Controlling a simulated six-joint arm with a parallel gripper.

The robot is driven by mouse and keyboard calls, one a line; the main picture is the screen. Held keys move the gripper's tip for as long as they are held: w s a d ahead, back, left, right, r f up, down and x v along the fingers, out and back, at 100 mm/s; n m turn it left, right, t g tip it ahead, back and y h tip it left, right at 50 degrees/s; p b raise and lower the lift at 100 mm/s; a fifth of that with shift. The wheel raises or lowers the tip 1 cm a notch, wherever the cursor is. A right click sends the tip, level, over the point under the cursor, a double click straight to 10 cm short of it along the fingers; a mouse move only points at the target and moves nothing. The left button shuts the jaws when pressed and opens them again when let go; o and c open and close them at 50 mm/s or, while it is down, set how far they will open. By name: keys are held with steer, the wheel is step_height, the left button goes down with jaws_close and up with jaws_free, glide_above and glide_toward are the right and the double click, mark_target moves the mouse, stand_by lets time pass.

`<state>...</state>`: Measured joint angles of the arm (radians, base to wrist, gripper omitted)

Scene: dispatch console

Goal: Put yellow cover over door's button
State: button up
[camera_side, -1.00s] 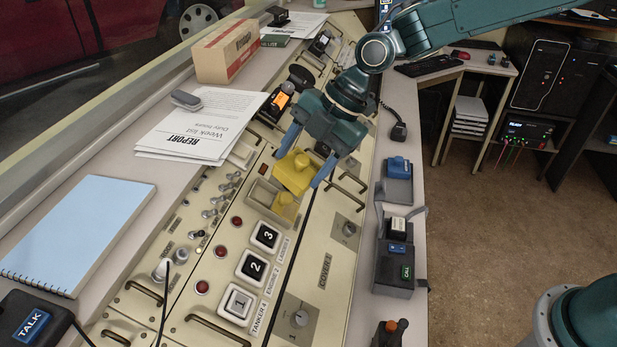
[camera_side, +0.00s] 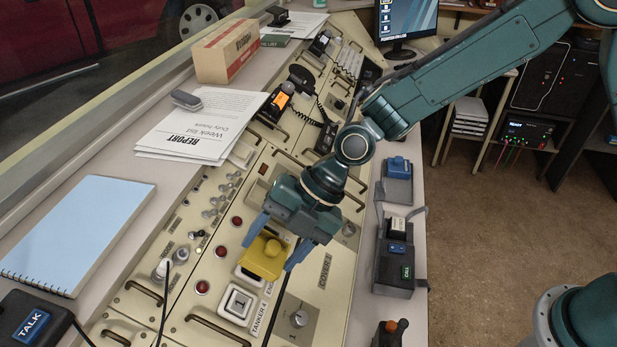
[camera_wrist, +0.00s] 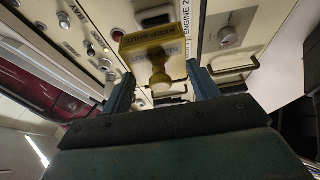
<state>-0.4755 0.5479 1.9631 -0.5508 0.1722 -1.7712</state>
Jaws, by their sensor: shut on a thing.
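My gripper (camera_side: 268,256) is shut on a yellow cover (camera_side: 262,262), a box-like cap with a round knob on top. The cover is held over the row of numbered buttons, hiding most of button 2. No label reading "door" can be made out. Button 3 and the tray are hidden behind my gripper.
Red lamps (camera_side: 203,287) and silver toggle switches (camera_side: 215,202) stand left of the buttons. A rotary knob (camera_side: 299,318) is on the panel to the right. A black call unit (camera_side: 395,265) is further right. Papers (camera_side: 200,125) and a blue notebook (camera_side: 80,230) lie left.

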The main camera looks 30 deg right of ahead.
steer(key=shift+f, duration=0.6)
steer(key=shift+w+f, duration=0.1)
steer(key=shift+w+a+f, duration=0.25)
steer(key=shift+a+f, duration=0.05)
steer(key=shift+f, duration=0.25)
steer(key=shift+w+a+f, duration=0.25)
steer(key=shift+f, duration=0.35)
steer(key=shift+w+a+f, duration=0.25)
steer(key=shift+a+f, duration=0.05)
steer(key=shift+f, duration=0.25)
steer(key=o, duration=1.1)
steer(key=shift+c, duration=0.2)
steer(key=shift+d, duration=0.1)
steer(key=v, duration=1.3)
steer(key=shift+d+r, duration=0.15)
steer(key=shift+r, duration=0.15)
